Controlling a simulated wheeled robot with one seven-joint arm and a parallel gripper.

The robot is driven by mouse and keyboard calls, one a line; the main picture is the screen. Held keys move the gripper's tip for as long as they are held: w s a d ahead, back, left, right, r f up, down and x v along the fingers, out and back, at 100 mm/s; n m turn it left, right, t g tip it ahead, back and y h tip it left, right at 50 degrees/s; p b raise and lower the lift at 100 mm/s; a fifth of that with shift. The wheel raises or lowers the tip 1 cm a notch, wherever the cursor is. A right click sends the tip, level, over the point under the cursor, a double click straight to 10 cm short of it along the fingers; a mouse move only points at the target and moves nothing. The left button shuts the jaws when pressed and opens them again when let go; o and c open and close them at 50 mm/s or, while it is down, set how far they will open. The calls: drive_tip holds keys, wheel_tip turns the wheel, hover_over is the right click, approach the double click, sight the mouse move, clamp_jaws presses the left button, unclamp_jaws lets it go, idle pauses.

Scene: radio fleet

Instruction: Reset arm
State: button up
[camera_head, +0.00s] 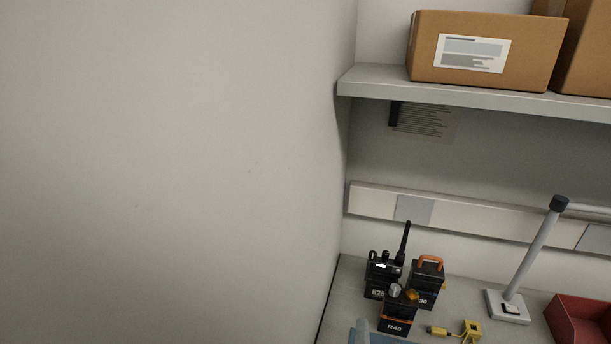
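My gripper does not show in the head view. No part of my arm can be made out for certain. A black handheld radio (376,283) with an upright antenna stands on the grey counter (345,285) in the corner. A black block labelled R40 (394,325) with an orange stripe stands in front of it. Another black block (428,286), with an orange handle on top and a label ending in 30, stands behind to the right. They overlap in this view, so I cannot tell whether they touch.
A plain wall (170,170) fills the left. A shelf (480,98) with cardboard boxes (485,35) overhangs the counter. A lamp stand (508,306), a red bin (578,321) and a yellow part (471,328) are on the right. A blue-grey item (363,332) is cut off below.

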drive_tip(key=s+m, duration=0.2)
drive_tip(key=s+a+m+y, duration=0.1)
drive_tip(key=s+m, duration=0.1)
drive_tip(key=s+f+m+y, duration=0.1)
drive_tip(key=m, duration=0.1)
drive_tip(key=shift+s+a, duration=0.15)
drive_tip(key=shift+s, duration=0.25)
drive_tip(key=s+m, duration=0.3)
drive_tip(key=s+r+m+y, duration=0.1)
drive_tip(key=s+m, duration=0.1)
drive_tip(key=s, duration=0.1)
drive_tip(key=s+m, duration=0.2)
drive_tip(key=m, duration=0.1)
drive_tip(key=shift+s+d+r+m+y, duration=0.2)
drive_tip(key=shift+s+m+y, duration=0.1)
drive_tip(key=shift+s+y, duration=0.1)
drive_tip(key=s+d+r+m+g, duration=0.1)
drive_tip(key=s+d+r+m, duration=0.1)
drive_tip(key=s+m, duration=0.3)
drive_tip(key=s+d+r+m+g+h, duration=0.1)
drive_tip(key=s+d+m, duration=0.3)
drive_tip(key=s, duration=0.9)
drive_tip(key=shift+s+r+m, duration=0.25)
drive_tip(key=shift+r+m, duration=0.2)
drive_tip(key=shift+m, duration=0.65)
